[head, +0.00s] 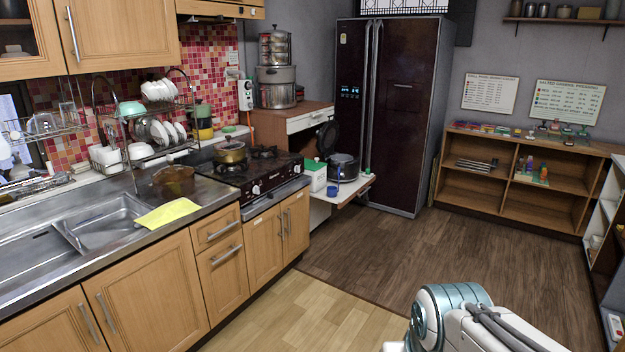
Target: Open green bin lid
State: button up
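No bin with a clearly visible green lid stands out. The closest match is a small white box with green on its top and side (313,175), on the low pull-out shelf right of the stove. It looks closed, but it is too small to be sure. A green-topped yellow container (201,120) stands at the back of the counter; I cannot tell whether it is a bin. Part of my white and teal arm shows at the bottom right, far from both. My gripper is not in view.
A rice cooker with its lid up (343,166) and a blue cup (332,191) share the low shelf (350,190). A dark fridge (392,115) stands behind. The wooden floor (450,250) in the middle is clear.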

aim_at(310, 165)
jog(key=i, duration=5.05)
